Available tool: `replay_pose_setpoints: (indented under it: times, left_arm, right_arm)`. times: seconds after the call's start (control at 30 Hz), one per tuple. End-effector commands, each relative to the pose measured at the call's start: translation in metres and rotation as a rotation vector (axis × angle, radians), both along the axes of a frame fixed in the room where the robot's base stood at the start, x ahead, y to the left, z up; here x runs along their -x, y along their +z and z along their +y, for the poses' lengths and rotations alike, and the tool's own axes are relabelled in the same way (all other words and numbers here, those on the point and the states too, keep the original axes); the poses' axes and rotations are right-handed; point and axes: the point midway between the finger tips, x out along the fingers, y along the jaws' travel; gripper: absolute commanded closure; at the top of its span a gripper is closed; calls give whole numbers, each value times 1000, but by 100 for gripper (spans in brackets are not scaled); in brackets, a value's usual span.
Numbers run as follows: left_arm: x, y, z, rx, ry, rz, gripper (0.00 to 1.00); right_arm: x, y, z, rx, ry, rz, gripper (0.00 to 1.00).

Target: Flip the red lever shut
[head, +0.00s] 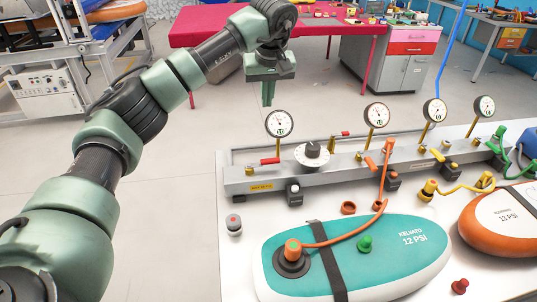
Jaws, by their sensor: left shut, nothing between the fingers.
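A red lever (270,161) lies roughly level on a brass fitting at the left end of the grey manifold (330,167), below the leftmost gauge (279,124). I cannot tell from its pose whether its valve is open or shut. My left gripper (268,100) is shut and empty, fingers pointing down, up and behind the lever in the picture and apart from it. My right gripper is not in view.
Several gauges stand along the manifold, with a black dial (312,152) right of the lever. A teal board (385,252) with an orange hose (340,237) lies in front on the white table (236,262). A red table (215,25) stands behind.

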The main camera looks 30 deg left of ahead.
Motion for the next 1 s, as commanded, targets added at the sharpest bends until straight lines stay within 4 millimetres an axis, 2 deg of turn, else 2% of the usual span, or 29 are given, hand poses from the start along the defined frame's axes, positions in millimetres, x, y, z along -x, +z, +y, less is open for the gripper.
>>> replay_pose_setpoints:
  times: [0.1, 0.5, 1.0]
  left_arm:
    - [0, -19, 0, 0, -1, 2, 100]
    - [0, -72, 0, 0, 0, 0, 100]
    - [0, -76, 0, 0, -1, 1, 100]
  right_arm:
    - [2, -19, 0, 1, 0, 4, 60]
    - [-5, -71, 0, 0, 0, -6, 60]
    - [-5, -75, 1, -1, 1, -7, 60]
